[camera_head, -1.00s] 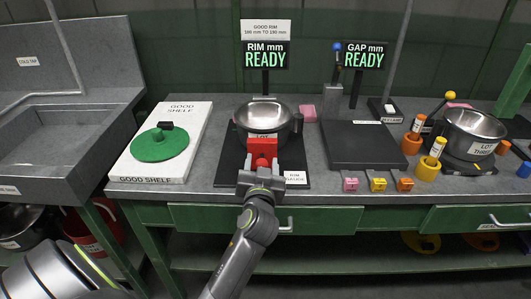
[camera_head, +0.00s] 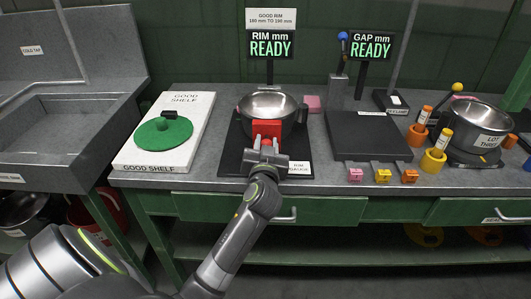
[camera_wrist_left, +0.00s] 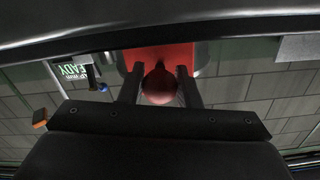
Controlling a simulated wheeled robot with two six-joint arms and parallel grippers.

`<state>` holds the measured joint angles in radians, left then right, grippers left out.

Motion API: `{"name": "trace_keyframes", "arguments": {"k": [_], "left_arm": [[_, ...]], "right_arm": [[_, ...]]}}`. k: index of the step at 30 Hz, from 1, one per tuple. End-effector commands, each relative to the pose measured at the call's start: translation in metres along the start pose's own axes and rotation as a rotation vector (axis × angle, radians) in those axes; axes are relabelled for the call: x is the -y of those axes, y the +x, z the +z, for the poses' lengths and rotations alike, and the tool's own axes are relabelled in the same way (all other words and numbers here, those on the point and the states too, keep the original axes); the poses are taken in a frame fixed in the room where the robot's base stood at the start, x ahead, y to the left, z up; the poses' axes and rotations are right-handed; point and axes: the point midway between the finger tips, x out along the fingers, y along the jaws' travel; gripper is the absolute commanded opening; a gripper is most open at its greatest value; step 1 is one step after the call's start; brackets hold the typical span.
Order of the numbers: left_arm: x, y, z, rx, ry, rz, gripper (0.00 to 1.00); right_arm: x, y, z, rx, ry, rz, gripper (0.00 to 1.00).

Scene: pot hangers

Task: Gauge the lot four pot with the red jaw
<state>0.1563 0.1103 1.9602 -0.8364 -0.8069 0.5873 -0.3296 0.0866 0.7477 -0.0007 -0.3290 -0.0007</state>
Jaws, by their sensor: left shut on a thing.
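A steel pot (camera_head: 268,104) with dark sides stands on the black rim gauge (camera_head: 236,160) on the bench. The red jaw (camera_head: 267,129) stands upright at the pot's front side and hides the pot's label; I cannot tell whether it touches the pot. My left gripper (camera_head: 266,148) is shut on the jaw's round red knob. In the left wrist view the knob (camera_wrist_left: 159,86) sits between the two fingers, with the red jaw (camera_wrist_left: 160,55) beyond it. The rim display (camera_head: 270,46) reads READY. My right gripper is not in view.
Left of the gauge, a green lid (camera_head: 163,132) lies on the white good shelf (camera_head: 190,115). To the right are the dark gap gauge plate (camera_head: 370,140), small coloured blocks (camera_head: 383,176) and the lot three pot (camera_head: 480,115). A sink (camera_head: 45,135) is at the far left.

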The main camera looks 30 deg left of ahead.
Motion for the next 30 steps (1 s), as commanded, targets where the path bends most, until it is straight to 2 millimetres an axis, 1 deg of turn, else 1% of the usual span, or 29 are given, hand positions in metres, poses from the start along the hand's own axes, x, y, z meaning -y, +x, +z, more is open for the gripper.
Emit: {"name": "trace_keyframes", "arguments": {"k": [1,3,11,12,16,17,30], "left_arm": [[-0.0001,0.0053,0.0010,0.001,0.000,0.000,0.12],[0.0006,0.0083,0.0009,0.003,-0.001,-0.002,0.12],[0.0006,0.0084,0.0008,0.004,-0.003,-0.002,0.12],[0.0006,0.0084,0.0008,0.004,-0.003,-0.002,0.33],[0.0006,0.0083,0.0007,0.004,-0.002,-0.002,0.50],[0.0006,0.0083,0.0006,0.004,-0.002,-0.002,0.51],[-0.0006,0.0087,0.0003,0.003,-0.002,0.001,0.51]], "right_arm": [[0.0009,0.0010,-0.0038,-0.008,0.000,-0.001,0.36],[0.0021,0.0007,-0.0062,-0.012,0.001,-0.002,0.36],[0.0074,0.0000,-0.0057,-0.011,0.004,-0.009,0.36],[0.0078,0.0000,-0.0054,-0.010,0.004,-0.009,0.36],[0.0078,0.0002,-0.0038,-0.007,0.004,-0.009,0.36],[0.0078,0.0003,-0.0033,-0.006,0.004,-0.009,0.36],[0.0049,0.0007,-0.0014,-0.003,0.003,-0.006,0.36]]}}
